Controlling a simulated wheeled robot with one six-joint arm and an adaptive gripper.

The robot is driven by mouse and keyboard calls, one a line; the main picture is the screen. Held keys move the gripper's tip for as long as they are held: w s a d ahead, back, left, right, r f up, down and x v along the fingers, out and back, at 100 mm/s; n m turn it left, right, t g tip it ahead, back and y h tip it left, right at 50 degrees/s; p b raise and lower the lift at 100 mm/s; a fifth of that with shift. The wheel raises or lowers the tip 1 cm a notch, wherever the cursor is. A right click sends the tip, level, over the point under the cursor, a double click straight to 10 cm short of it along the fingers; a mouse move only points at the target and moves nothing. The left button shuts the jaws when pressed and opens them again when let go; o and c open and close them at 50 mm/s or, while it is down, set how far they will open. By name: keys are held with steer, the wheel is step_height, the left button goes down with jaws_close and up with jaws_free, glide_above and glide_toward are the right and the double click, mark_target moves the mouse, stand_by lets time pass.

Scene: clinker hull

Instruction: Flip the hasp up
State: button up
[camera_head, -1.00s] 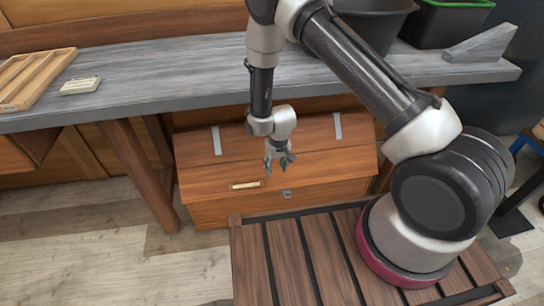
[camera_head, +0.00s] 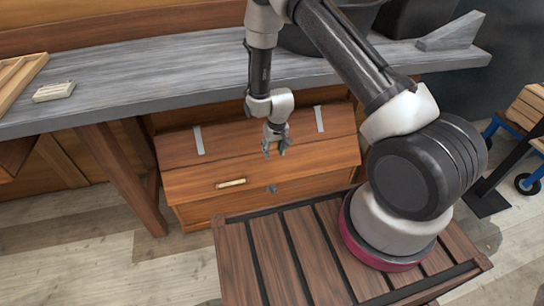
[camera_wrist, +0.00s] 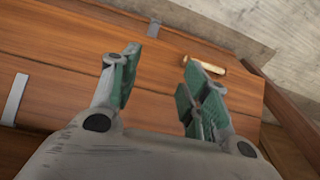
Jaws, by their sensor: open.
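The hasp (camera_head: 272,188) is a small grey metal piece at the front edge of the lid of a brown wooden chest (camera_head: 200,215). It appears to hang down against the front. In the wrist view the hasp (camera_wrist: 153,28) shows beyond the fingers, at the lid's edge. My gripper (camera_head: 275,152) is above the lid, behind the hasp in the head view, and apart from it. In the wrist view my gripper (camera_wrist: 162,66) has its green-padded fingers spread with nothing between them.
A pale handle (camera_head: 231,183) sits left of the hasp on the lid. Grey straps (camera_head: 198,140) lie at the lid's back. The grey workbench (camera_head: 150,85) overhangs behind the chest. A wheeled cart (camera_head: 528,110) stands at the right.

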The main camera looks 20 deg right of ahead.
steer(key=n+g, duration=0.2)
glide_above(274, 186)
steer(key=s, duration=0.4)
step_height(274, 186, down, 17)
steer(key=shift+n+t+h, duration=0.3)
steer(key=shift+n, duration=0.5)
steer(key=w+f, duration=0.1)
steer(key=w, duration=0.1)
steer(key=w+f, duration=0.1)
steer(key=shift+w+a+f, duration=0.2)
steer(key=shift+w, duration=0.2)
steer(key=shift+f, duration=0.1)
steer(key=shift+n, duration=0.3)
step_height(274, 186, down, 7)
steer(key=shift+f, duration=0.15)
steer(key=shift+c, duration=0.3)
jaws_close()
